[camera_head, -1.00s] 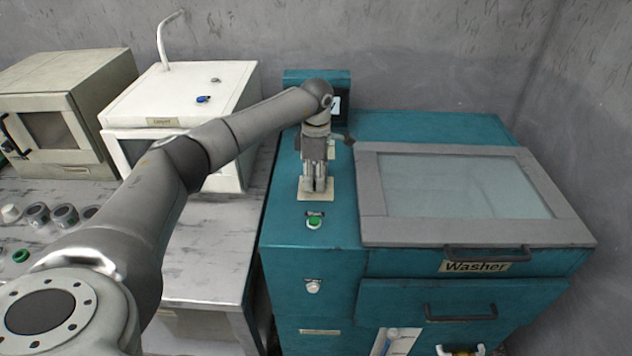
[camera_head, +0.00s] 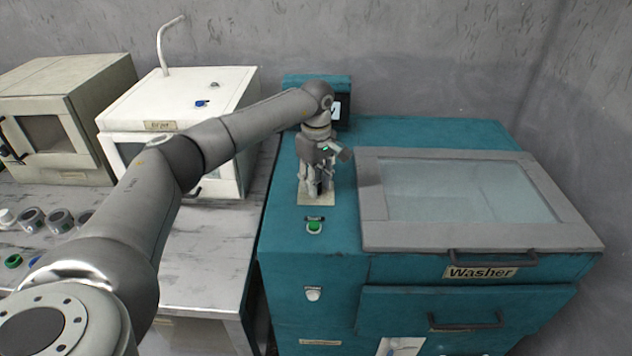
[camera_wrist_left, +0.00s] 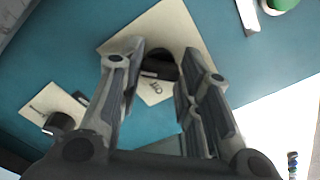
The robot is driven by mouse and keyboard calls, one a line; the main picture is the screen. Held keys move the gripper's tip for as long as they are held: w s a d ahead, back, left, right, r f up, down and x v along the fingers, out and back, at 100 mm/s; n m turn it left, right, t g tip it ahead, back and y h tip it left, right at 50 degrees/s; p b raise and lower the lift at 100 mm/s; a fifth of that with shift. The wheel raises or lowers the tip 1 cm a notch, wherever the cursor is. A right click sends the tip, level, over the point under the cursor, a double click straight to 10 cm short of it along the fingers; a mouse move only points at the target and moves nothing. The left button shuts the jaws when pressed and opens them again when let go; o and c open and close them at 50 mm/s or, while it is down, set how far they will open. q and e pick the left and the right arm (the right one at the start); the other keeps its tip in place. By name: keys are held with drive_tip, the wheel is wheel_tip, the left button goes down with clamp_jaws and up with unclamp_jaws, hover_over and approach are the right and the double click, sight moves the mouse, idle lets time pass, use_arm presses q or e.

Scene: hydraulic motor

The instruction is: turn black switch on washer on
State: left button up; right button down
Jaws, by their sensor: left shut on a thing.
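The washer (camera_head: 300,265) is a teal machine with a grey-framed glass lid on its right part. My left gripper (camera_head: 316,193) points down at a pale switch plate (camera_head: 304,201) on the washer's top, left of the lid. In the left wrist view the black switch (camera_wrist_left: 161,66) sits on that plate (camera_wrist_left: 192,35) between the two fingers. The left gripper (camera_wrist_left: 160,62) is shut on the black switch. The fingers partly cover the plate and its lettering, so I cannot read the switch position surely. My right gripper is not in view.
A green button (camera_head: 314,227) lies in front of the switch plate. In the left wrist view a second black knob (camera_wrist_left: 59,123) sits on another plate. The washer lid (camera_head: 460,190) is closed. A white machine (camera_head: 190,100) and a beige oven-like box (camera_head: 70,95) stand at the left.

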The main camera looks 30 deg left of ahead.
use_arm(q)
drive_tip(key=shift+r, duration=0.15)
idle(0.3)
drive_tip(key=o, duration=1)
wheel_tip(320, 180, up, 12)
drive_tip(key=shift+f, duration=0.1)
